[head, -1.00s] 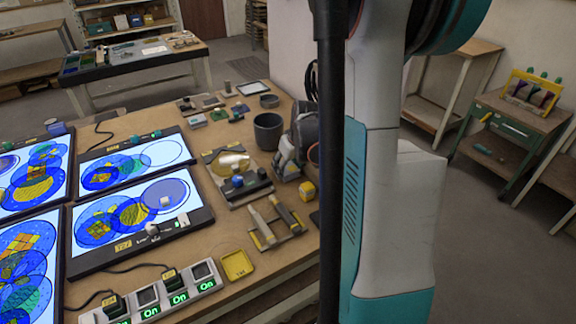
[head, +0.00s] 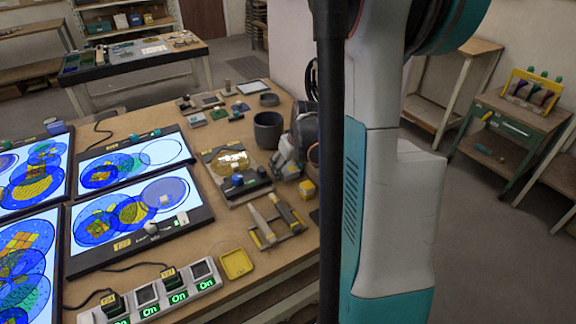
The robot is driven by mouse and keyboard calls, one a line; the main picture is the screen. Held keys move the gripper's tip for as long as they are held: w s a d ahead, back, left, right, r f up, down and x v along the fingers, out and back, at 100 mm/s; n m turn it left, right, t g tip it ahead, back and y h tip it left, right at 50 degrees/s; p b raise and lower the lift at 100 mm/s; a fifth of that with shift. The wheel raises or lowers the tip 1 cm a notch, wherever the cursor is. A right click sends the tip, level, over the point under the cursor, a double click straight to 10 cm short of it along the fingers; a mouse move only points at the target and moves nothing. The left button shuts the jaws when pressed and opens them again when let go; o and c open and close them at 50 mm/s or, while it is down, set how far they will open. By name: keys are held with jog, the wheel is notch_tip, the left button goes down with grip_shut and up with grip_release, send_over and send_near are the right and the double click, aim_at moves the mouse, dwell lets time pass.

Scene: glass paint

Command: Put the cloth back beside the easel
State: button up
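My gripper (head: 287,163) is low over the back right of the workbench, partly hidden behind my arm. Its fingers point down beside the small stand, and whether they hold anything cannot be made out. The low dark stand (head: 238,193), possibly the easel, carries a yellow glass disc (head: 232,161). A small blue block (head: 237,180) sits at its front. A yellow block (head: 307,189) lies just right of the stand, below my gripper. I cannot clearly identify the cloth.
Lit panels with coloured glass circles (head: 130,221) fill the left of the bench. A switch strip (head: 170,290) and a yellow tray (head: 237,264) are in front. A tool rack (head: 275,226) and a dark cup (head: 268,130) flank the stand.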

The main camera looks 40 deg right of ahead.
jog(key=shift+r, duration=0.1)
dwell(0.3)
jog(key=v, duration=1.2)
